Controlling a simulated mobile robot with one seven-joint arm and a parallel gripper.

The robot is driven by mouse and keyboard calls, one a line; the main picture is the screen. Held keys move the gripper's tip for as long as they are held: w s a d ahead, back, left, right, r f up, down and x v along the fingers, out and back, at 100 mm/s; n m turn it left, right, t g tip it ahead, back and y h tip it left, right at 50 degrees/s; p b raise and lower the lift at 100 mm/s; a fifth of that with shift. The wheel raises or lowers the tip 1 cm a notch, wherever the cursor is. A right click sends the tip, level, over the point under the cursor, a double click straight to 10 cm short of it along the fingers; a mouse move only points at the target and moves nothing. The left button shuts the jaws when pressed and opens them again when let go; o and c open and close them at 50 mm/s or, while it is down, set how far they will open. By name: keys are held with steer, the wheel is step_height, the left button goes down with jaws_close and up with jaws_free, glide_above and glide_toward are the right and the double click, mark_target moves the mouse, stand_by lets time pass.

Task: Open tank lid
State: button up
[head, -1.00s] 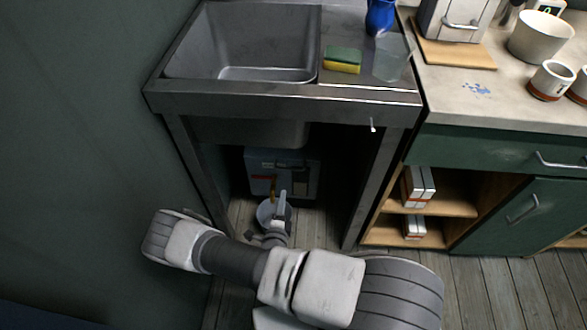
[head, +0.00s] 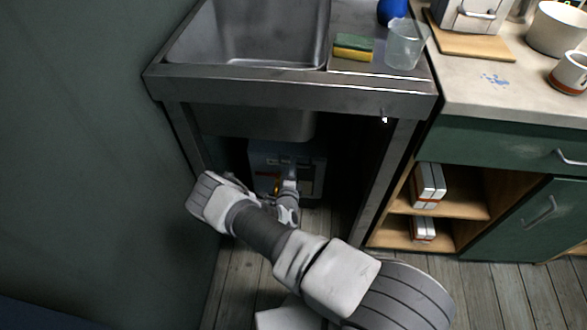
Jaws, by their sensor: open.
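The tank is a grey-blue box (head: 262,158) on the floor in the shade under the sink. Its front carries a small red mark and a darker panel at the right. Which part is the lid is hard to tell; the tank's top is dim under the basin. My gripper (head: 278,187) is in front of the tank, at its lower middle, with a small orange part showing beside it. My own arm and wrist hide much of the gripper and the tank's lower front. The gripper is open; whether it touches the tank cannot be told.
The metal sink (head: 250,35) stands over the tank, its front edge and legs framing the opening. A green-yellow sponge (head: 353,47) and a clear cup (head: 404,44) are on its right side. A green cabinet (head: 520,215) stands to the right and a wall to the left.

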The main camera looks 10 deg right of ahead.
steer(key=shift+x, duration=0.95)
steer(key=shift+c, duration=0.2)
jaws_close()
steer(key=shift+s, duration=0.1)
stand_by(0.5)
